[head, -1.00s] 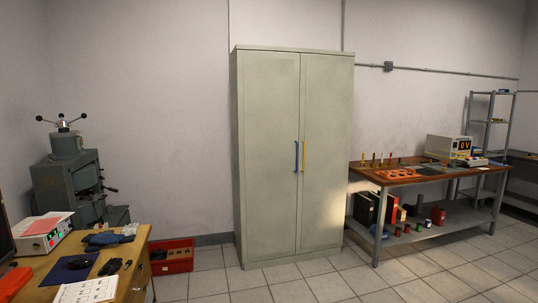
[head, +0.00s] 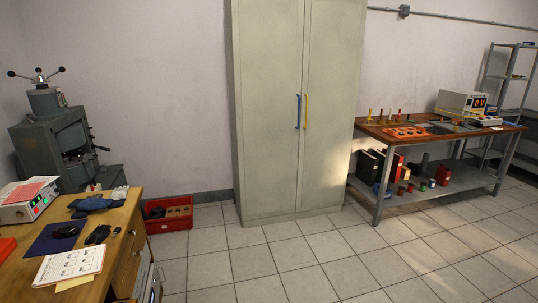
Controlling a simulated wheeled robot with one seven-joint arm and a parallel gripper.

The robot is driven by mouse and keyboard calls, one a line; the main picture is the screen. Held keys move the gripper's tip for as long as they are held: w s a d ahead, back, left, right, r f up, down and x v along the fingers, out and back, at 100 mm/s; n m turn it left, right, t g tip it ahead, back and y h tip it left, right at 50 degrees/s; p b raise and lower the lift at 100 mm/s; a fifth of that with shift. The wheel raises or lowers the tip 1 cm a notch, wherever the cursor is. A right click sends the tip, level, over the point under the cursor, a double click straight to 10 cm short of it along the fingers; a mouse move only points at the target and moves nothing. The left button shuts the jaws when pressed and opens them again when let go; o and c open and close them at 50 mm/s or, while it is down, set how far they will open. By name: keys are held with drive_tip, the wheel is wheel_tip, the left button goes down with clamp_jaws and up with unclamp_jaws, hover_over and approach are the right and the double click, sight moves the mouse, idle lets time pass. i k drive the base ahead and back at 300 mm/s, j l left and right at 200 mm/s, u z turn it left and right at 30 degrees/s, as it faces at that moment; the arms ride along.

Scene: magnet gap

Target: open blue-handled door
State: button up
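A tall grey-green two-door cabinet (head: 268,130) stands against the back wall in the head view. Both its doors look shut. The left door carries a vertical blue handle (head: 298,111) near the middle seam. The right door carries a vertical yellow handle (head: 306,112) just beside it. The cabinet's top is cut off by the picture's upper edge. My gripper is not in view.
Tiled floor (head: 285,262) lies clear before the cabinet. A wooden desk (head: 120,225) stands at lower left, with a red crate (head: 168,222) on the floor behind it. A workbench (head: 390,137) stands close to the cabinet's right side.

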sight(267, 35)
drive_tip(key=i, duration=3.9)
drive_tip(key=i+z, duration=0.2)
drive_tip(key=i, duration=0.35)
